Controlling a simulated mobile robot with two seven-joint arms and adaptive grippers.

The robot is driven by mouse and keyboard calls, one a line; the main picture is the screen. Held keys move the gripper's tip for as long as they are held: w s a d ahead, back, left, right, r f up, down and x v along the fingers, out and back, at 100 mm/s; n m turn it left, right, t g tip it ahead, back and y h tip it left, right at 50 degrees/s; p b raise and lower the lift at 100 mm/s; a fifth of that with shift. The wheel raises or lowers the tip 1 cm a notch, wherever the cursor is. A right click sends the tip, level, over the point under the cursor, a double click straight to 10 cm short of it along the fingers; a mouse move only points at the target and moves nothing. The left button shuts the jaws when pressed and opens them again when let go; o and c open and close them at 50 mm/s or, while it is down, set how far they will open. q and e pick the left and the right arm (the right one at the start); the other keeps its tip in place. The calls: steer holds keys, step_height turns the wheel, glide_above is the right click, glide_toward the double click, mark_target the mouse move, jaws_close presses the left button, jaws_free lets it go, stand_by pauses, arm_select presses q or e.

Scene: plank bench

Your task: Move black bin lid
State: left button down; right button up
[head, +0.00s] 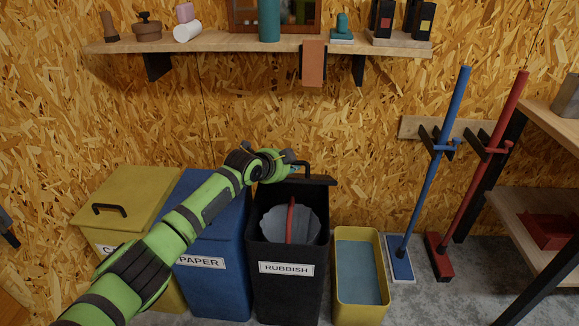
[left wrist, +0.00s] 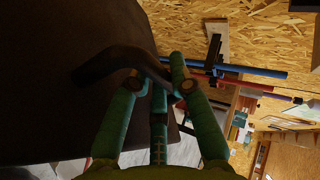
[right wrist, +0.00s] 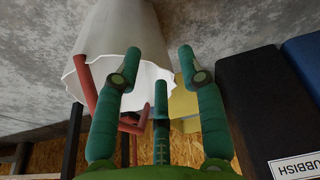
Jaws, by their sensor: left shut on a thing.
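The black bin lid (head: 318,181) is at the back of the black RUBBISH bin (head: 286,292), and the bin's mouth is open. I cannot tell whether the lid touches the rim. My left gripper (head: 292,166) is shut on the lid's curved black handle (head: 307,164). In the left wrist view the handle (left wrist: 118,62) runs between the fingers, and the lid's dark face (left wrist: 45,95) fills the left. A grey scalloped liner (head: 270,222) and a red curved bar show inside the bin. My right gripper (right wrist: 160,72) shows only in its own wrist view, open and empty.
A blue PAPER bin (head: 232,255) and a yellow lidded bin (head: 125,200) stand to the left. An open yellow tub (head: 360,310) stands right, then blue and red long-handled tools. A loaded shelf (head: 230,46) runs above. A pale scalloped object (right wrist: 120,35) is near my right fingers.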

arm_select(q)
steer(key=c, duration=1.1)
jaws_free()
steer(key=shift+r, duration=0.1)
steer(key=v, duration=1.2)
